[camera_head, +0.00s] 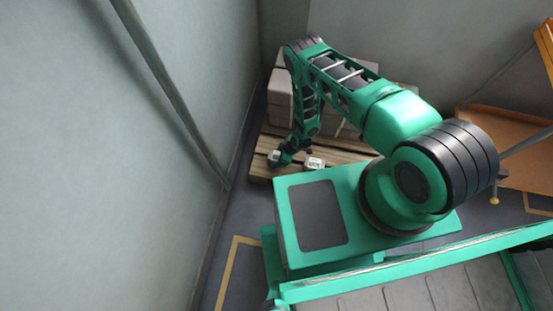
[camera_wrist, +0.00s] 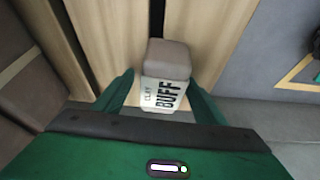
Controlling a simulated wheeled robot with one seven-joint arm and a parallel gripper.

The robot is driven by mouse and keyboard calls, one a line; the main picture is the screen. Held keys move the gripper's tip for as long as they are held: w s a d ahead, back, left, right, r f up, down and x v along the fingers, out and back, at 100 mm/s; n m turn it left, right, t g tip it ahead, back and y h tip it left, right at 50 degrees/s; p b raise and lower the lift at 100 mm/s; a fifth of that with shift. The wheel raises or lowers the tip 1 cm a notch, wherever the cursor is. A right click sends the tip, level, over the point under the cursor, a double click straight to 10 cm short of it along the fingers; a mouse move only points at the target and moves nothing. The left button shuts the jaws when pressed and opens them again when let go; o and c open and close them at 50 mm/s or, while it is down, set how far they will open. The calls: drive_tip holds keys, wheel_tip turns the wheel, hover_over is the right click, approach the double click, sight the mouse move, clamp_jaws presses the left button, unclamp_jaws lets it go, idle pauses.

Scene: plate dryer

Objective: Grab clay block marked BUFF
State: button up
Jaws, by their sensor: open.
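The clay block marked BUFF (camera_wrist: 167,84) is in the wrist view, with a brown-grey top and a white label reading CLAY BUFF. It is above or on pale wooden slats; whether it touches them I cannot tell. My gripper (camera_wrist: 160,82) is open, with one green finger on each side of the block. Whether the fingers touch it is unclear. In the head view my gripper (camera_head: 286,157) is low over a wooden pallet (camera_head: 265,143). A small white-labelled block (camera_head: 274,156) is beside it at the left, and another labelled block (camera_head: 315,163) lies to the right. Their lettering is too small to read.
Grey stacked blocks (camera_head: 281,88) stand behind my arm on the pallet. A grey wall (camera_head: 110,150) with a slanted pole runs along the left. An orange-brown surface (camera_head: 510,160) is at the right. Yellow floor lines (camera_head: 228,270) mark the clear floor in front.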

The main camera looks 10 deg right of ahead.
drive_tip(key=shift+f, duration=0.25)
idle(0.3)
clamp_jaws()
drive_tip(key=shift+r, duration=0.1)
